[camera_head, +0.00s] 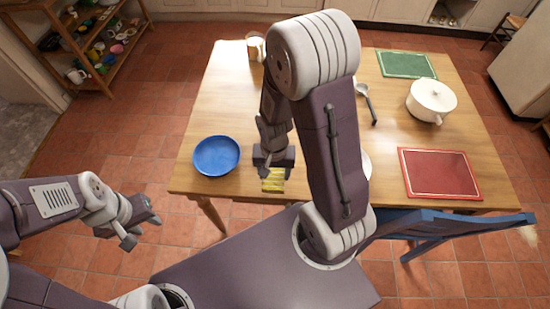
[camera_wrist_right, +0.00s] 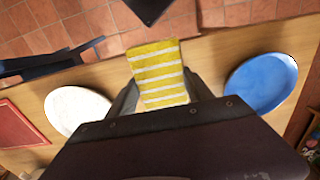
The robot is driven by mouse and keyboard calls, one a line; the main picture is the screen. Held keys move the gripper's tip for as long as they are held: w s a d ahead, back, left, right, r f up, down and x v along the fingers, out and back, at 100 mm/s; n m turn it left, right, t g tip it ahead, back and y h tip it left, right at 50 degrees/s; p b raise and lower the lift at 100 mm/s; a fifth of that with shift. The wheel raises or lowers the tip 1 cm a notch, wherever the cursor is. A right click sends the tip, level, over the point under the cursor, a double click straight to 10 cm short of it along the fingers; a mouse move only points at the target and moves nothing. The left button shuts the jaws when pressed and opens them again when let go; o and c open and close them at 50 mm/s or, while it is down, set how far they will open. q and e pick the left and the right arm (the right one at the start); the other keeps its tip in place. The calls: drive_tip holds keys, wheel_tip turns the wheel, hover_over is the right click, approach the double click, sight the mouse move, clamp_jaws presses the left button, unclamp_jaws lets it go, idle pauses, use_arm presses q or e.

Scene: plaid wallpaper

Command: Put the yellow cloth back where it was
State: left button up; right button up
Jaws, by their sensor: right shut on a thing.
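The yellow cloth (camera_head: 272,180) has white stripes and hangs from my right gripper (camera_head: 273,166) near the table's front edge. In the right wrist view the cloth (camera_wrist_right: 159,72) lies between the two fingers of my right gripper (camera_wrist_right: 165,95), which is shut on it. I cannot tell whether its lower end touches the table. My left gripper (camera_head: 142,222) is off to the left, beyond the table, over the floor; whether its fingers are open is too small to tell.
A blue plate (camera_head: 216,156) lies left of the cloth. A white plate (camera_wrist_right: 78,110) lies on its other side, mostly hidden by my arm in the head view. A red board (camera_head: 440,174), green board (camera_head: 406,64), white pot (camera_head: 431,100) and ladle (camera_head: 366,103) are on the wooden table (camera_head: 215,105). A blue chair (camera_head: 430,225) stands front right.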

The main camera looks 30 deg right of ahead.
drive_tip(key=w+d+f, duration=0.1)
drive_tip(key=w, duration=0.1)
drive_tip(key=w+d+f, duration=0.1)
drive_tip(key=w+f, duration=0.1)
drive_tip(key=w+d+f, duration=0.2)
drive_tip(key=shift+w+f, duration=0.15)
drive_tip(key=shift+w, duration=0.25)
wheel_tip(320, 180, down, 4)
drive_tip(key=shift+s+a+r, duration=0.1)
drive_tip(key=shift+r, duration=0.05)
use_arm(q)
drive_tip(key=shift+f, duration=0.55)
drive_tip(key=shift+s+b, duration=0.1)
drive_tip(key=shift+b, duration=0.2)
use_arm(e)
drive_tip(key=shift+f, duration=0.2)
use_arm(q)
drive_tip(key=shift+f, duration=0.1)
use_arm(e)
drive_tip(key=o, duration=1.2)
